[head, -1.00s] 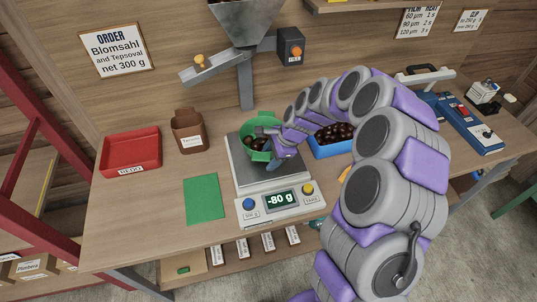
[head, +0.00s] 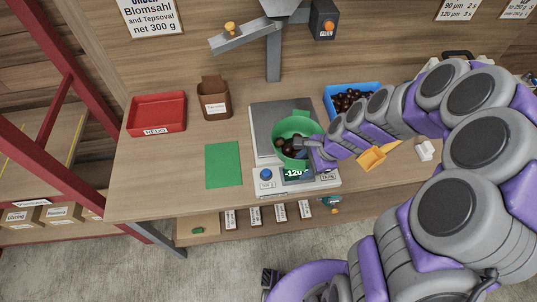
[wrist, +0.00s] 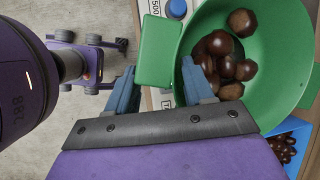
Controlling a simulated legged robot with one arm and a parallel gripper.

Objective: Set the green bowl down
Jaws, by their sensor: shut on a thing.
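My gripper (head: 312,147) is shut on the green bowl (head: 290,125), at its right side in the head view. Several brown chestnuts lie in the bowl. The bowl appears to be held above the front of the scale (head: 263,112), covering part of its display, which reads about -120 g. In the wrist view, the fingers (wrist: 158,88) are at the near side of the bowl (wrist: 270,75), beside a flat green tab; the grip itself is partly hidden. A flat green mat (head: 224,165) lies empty on the bench, left of the scale.
A red tray (head: 157,114) and a brown container (head: 215,100) stand at the back left. A blue crate of chestnuts (head: 352,101) stands behind the arm. An orange scoop (head: 371,158) lies right of the scale. The bench around the mat is clear.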

